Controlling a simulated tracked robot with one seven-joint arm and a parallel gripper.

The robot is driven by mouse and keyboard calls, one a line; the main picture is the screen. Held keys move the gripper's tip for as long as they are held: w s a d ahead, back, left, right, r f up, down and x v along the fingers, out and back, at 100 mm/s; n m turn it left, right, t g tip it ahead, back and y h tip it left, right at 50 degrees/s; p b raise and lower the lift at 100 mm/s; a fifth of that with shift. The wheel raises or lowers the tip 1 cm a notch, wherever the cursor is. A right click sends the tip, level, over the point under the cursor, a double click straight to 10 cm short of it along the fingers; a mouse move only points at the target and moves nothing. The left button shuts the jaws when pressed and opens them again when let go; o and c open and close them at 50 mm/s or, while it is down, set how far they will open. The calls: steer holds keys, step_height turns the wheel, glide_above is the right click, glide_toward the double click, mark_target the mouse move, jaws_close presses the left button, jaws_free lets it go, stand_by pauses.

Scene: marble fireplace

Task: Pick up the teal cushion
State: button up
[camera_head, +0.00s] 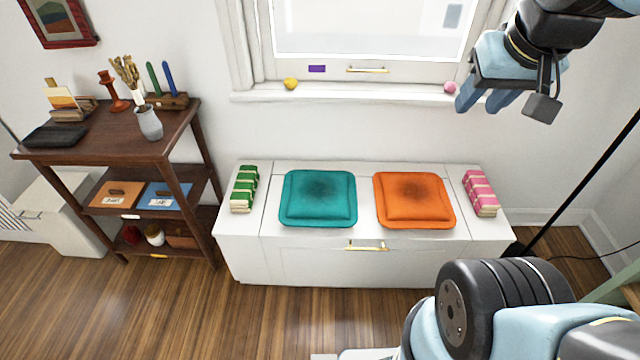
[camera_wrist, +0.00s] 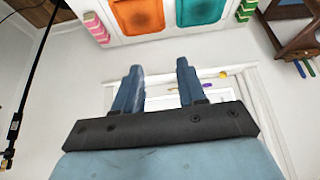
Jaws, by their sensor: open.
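The teal cushion (camera_head: 318,199) is a square, flat cushion lying on top of the white bench, left of the orange cushion. In the wrist view the teal cushion (camera_wrist: 200,10) shows at the top edge, partly cut off. My gripper (camera_head: 482,102) is raised in front of the window at the upper right, well above and to the right of the cushion. In the wrist view my gripper (camera_wrist: 158,75) has its two blue fingers apart with nothing between them.
The orange cushion (camera_head: 414,199) lies beside the teal one. Green bundles (camera_head: 244,189) and pink bundles (camera_head: 480,193) stand at the ends of the white bench (camera_head: 300,262). A dark wooden shelf (camera_head: 108,150) with several items stands left. A black pole (camera_head: 585,185) stands right.

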steer(key=w+a+f+m+t+y, duration=0.1)
steer(key=w+a+f+m+y, duration=0.15)
steer(key=w+a, duration=0.7)
steer(key=w+a+f+m+y, duration=0.2)
steer(key=w+a+m, duration=0.2)
steer(key=w+a, duration=0.55)
steer(key=w+a+f+m+t+h, duration=0.1)
steer(key=w+a+f+m, duration=0.3)
steer(key=w+a+f, duration=0.45)
steer(key=w+a+f+m+h, duration=0.1)
steer(key=w+a+f+m, duration=0.4)
steer(key=f, duration=0.6)
steer(key=a+f+m+h, duration=0.2)
steer(key=a+f+h, duration=0.15)
steer(key=f, duration=0.75)
steer(key=m+t+h, duration=0.7)
steer(key=m+h, duration=0.1)
steer(key=h, duration=0.1)
glide_toward(329, 227)
steer(key=shift+n, duration=0.25)
steer(key=x, duration=0.4)
steer(key=shift+x, duration=2.75)
steer(key=shift+s+f, duration=0.1)
